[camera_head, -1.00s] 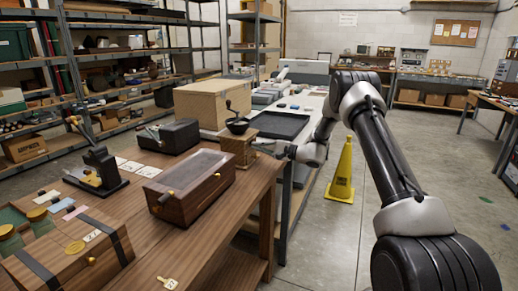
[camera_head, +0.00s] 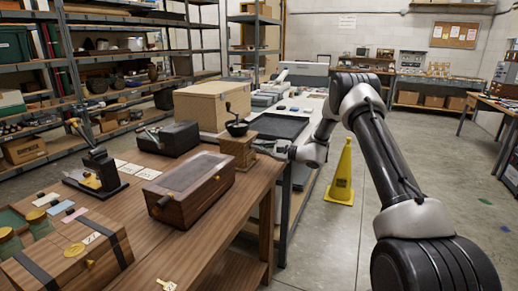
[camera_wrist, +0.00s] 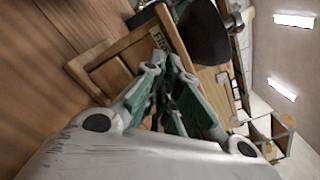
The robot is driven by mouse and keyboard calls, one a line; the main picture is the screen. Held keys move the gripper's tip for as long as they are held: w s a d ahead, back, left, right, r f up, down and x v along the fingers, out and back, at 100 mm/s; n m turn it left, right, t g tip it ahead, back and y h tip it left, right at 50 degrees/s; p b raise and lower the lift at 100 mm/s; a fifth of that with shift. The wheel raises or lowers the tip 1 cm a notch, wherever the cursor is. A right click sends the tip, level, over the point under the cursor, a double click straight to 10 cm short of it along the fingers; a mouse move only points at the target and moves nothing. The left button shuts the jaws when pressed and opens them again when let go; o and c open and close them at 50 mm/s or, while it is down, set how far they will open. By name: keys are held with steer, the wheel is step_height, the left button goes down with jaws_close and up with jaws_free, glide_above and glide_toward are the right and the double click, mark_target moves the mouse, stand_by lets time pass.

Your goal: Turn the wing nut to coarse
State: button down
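The coffee mill (camera_head: 239,149), a wooden box with a dark bowl and a crank on top, stands at the table's right edge. It fills the upper middle of the wrist view, where its wooden side (camera_wrist: 112,73) and part of a small lettered plate (camera_wrist: 153,107) show. My gripper (camera_head: 266,147) is close to the mill's right side. In the wrist view my gripper's (camera_wrist: 168,62) green-padded fingers converge, with their tips close together in front of the mill. I cannot make out the wing nut; the fingers may hide it. Whether they grip anything is unclear.
On the wooden table are a long lidded box (camera_head: 190,188), a black box (camera_head: 168,139), a dark instrument (camera_head: 98,172) and a strapped chest (camera_head: 72,255). A large carton (camera_head: 213,104) stands behind.

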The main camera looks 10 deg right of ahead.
steer(key=shift+d, duration=0.1)
steer(key=c, duration=1.7)
jaws_free()
steer(key=v, duration=1.2)
